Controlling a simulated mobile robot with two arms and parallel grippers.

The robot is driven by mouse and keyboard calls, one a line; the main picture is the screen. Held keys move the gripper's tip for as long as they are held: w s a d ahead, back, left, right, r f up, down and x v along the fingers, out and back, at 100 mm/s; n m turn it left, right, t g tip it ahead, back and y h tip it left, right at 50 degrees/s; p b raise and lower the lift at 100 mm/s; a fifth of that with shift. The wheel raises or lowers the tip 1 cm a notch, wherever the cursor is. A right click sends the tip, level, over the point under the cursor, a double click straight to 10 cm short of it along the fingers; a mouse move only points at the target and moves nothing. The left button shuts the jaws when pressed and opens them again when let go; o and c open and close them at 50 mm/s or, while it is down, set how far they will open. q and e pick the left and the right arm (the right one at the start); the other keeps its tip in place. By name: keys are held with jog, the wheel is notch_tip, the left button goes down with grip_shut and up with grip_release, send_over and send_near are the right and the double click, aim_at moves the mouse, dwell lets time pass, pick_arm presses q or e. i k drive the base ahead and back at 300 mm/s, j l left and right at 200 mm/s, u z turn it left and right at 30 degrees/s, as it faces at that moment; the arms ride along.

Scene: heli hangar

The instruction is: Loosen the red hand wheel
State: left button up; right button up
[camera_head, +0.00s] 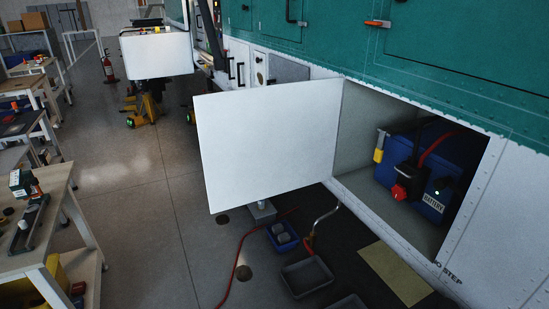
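A small red part (400,192), which looks like the red hand wheel, sits at the front of a blue battery (433,172) inside an open compartment at the right. A black piece rises behind the red part, and a red cable (437,147) curves over the battery. A label on the battery reads BATTERY, and a small green light shows above it. A yellow-handled part (378,155) stands at the battery's left side. Neither of my grippers is in view. The back of the compartment is mostly hidden by the battery.
A white door panel (268,142) stands open left of the compartment. Trays (306,276), a blue bin (282,235) and a red hose (238,262) lie on the floor below. Workbenches (50,225) line the left; the floor between is largely clear.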

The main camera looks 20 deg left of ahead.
aim_at(399, 192)
jog(key=j+z, duration=0.1)
jog(key=z, duration=1.7)
jog(key=j, duration=0.45)
jog(key=k+j+z, duration=0.1)
jog(key=j, duration=0.4)
jog(key=k+j, duration=0.1)
jog(key=j, duration=0.35)
jog(key=k+j+z, duration=0.1)
jog(key=j, duration=0.35)
jog(key=k+j, duration=0.1)
jog(key=j, duration=0.4)
jog(key=k+j+z, duration=0.1)
jog(key=j, duration=0.35)
jog(key=k+j, duration=0.1)
jog(key=j, duration=0.3)
jog(key=k+j, duration=0.1)
jog(key=j, duration=0.65)
jog(key=k+j, duration=0.15)
jog(key=j, duration=0.25)
